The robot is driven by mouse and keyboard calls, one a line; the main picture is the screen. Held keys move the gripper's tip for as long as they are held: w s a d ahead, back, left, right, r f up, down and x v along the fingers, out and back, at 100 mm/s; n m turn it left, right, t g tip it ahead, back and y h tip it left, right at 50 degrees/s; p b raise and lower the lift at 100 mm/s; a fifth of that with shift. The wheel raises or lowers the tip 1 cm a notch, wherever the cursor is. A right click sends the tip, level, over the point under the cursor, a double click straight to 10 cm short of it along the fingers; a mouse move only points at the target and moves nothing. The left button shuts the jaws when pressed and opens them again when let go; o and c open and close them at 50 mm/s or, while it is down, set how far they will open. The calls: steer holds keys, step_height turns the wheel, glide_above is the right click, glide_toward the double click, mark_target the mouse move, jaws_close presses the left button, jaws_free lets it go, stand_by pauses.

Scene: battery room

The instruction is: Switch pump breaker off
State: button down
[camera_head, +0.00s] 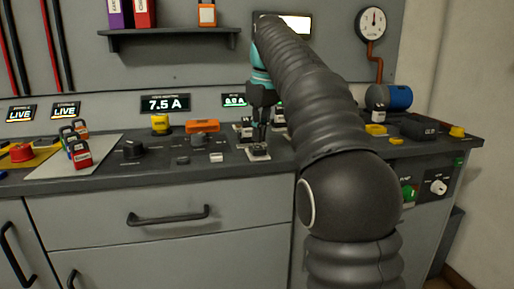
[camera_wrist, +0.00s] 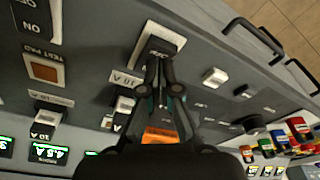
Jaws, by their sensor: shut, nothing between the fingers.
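My gripper (camera_head: 259,138) is shut and empty, pointing down at the front breaker (camera_head: 258,153). In the wrist view my fingertips (camera_wrist: 158,62) are right at this breaker's rocker (camera_wrist: 163,44); I cannot tell whether they touch. A "10 A" label (camera_wrist: 126,79) lies beside it. Another breaker (camera_wrist: 124,106) and a third one (camera_wrist: 47,116) stand farther off. No pump name is readable on these breakers, and the rocker's position is partly hidden by my fingers.
Behind are a 7.5 A display (camera_head: 165,103) and an orange block (camera_head: 203,126). A blue-ended motor-like unit (camera_head: 398,97) is right. A drawer handle (camera_head: 168,215) projects in front.

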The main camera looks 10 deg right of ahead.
mark_target(259, 149)
steer(key=shift+f+b, duration=0.8)
steer(key=shift+f, duration=0.3)
stand_by(1.2)
step_height(259, 149, up, 3)
steer(key=p, duration=0.3)
steer(key=shift+r+p, duration=0.6)
steer(key=shift+r, duration=1.45)
steer(key=shift+s, duration=0.1)
